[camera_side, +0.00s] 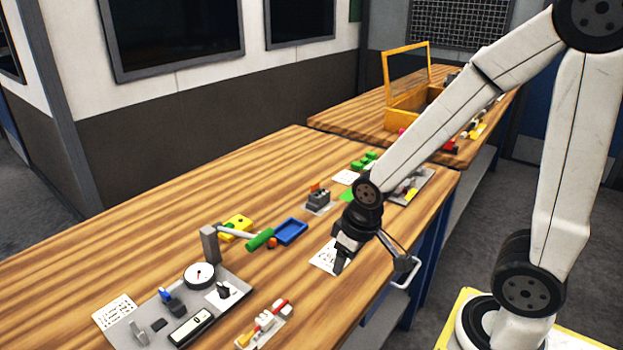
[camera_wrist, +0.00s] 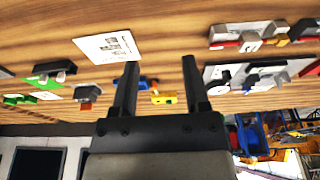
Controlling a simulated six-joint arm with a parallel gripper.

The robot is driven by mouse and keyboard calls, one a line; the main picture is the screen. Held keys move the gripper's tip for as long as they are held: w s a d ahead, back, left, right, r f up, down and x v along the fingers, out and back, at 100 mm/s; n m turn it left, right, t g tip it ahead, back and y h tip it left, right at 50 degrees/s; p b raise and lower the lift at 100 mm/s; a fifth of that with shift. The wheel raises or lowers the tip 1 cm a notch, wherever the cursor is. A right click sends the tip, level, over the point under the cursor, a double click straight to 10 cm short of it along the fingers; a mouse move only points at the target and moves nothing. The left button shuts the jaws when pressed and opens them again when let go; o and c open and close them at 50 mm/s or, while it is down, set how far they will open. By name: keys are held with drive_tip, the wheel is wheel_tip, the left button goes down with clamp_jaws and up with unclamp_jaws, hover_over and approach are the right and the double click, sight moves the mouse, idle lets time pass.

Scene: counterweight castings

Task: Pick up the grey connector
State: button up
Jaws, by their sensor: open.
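A dark grey block with an orange top (camera_side: 318,198) stands on a small light plate near the middle of the table. It looks most like the grey connector, but I cannot be sure. In the wrist view, a grey block with an orange part (camera_wrist: 88,91) lies left of the fingers and appears to be the same piece. My gripper (camera_side: 339,262) is low over a white printed card (camera_side: 322,258), nearer the table's front edge than the block. In the wrist view my gripper (camera_wrist: 160,62) has its fingers apart, with nothing held between them.
Green blocks (camera_side: 364,161) are farther back. A yellow-framed box (camera_side: 404,108) stands on the far table.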

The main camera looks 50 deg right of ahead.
drive_tip(key=o, duration=0.6)
drive_tip(key=shift+c, duration=0.2)
drive_tip(key=w+d+m, duration=1.2)
drive_tip(key=w+m, duration=0.3)
drive_tip(key=m, duration=0.4)
drive_tip(key=w+d+m+t, duration=0.1)
drive_tip(key=w+d+m, duration=0.2)
drive_tip(key=d+m, duration=0.4)
drive_tip(key=w+d+f+m, duration=0.1)
drive_tip(key=w+d+m, duration=0.3)
drive_tip(key=d+m, duration=0.4)
drive_tip(key=shift+w+m+t, duration=0.2)
drive_tip(key=shift+m+t, duration=0.2)
drive_tip(key=shift+m, duration=0.6)
drive_tip(key=shift+f, duration=0.1)
